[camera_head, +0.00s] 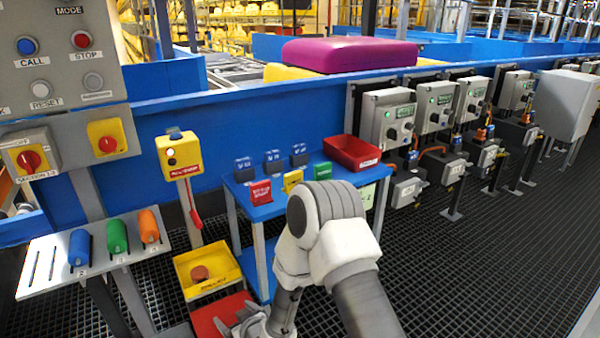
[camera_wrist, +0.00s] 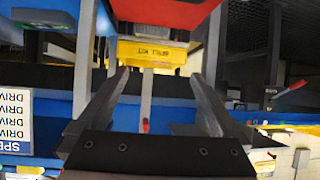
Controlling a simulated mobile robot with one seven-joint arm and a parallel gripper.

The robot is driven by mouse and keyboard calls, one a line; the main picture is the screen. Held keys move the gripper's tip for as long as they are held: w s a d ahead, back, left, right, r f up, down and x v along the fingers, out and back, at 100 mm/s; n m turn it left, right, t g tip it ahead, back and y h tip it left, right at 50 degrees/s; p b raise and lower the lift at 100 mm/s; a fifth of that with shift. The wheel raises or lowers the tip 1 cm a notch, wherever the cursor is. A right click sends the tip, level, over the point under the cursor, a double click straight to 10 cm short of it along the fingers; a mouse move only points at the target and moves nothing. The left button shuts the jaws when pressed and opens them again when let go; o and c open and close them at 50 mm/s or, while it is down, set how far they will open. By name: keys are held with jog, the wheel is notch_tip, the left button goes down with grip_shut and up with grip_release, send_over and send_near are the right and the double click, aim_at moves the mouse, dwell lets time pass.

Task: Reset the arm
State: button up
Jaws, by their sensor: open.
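My arm reaches down from the right in the head view, with its elbow bent in front of the small blue table. My gripper (camera_head: 243,322) is low at the bottom of the head view, beside a red bin (camera_head: 208,318) on the floor. Part of it is cut off by the lower picture edge. In the wrist view my gripper (camera_wrist: 160,80) has its two fingers apart with nothing held between them. That view is upside down; a red bin (camera_wrist: 165,12) and a yellow bin (camera_wrist: 150,55) show beyond the fingertips.
A yellow bin (camera_head: 208,272) holding a round brown item stands behind the red bin. The blue table (camera_head: 262,212) carries small labelled blocks and a red tray (camera_head: 353,152). A sloped rack (camera_head: 60,282) with coloured cylinders is at left. Dark grating floor is open at right.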

jog(key=w+d+r+h, duration=0.1)
jog(key=w+d+r, duration=0.15)
jog(key=r, duration=0.35)
jog(key=w+d+r+h, duration=0.1)
jog(key=w+d+r, duration=0.1)
jog(key=d+r, duration=0.3)
jog(key=s+d+r+m+g+h, duration=0.15)
jog(key=s+d+r, duration=0.25)
jog(key=d+r, duration=0.7)
jog(key=s+d+r+m+g+h, duration=0.1)
jog(key=s+d+r+m, duration=0.1)
jog(key=s+d+r, duration=0.45)
jog(key=s+d+r+m+g+h, duration=0.1)
jog(key=s+d+r+m, duration=0.15)
jog(key=s, duration=0.75)
jog(key=s+d+r+m+h, duration=0.25)
jog(key=s+r, duration=0.25)
jog(key=s, duration=0.3)
notch_tip(320, 180, up, 22)
jog(key=p, duration=2.1)
jog(key=shift+d+f+n+y+p, duration=0.25)
jog(key=shift+d+n+y+p, duration=0.15)
jog(key=shift+n, duration=0.05)
jog(key=shift+w+g, duration=0.1)
jog(key=shift+g, duration=0.15)
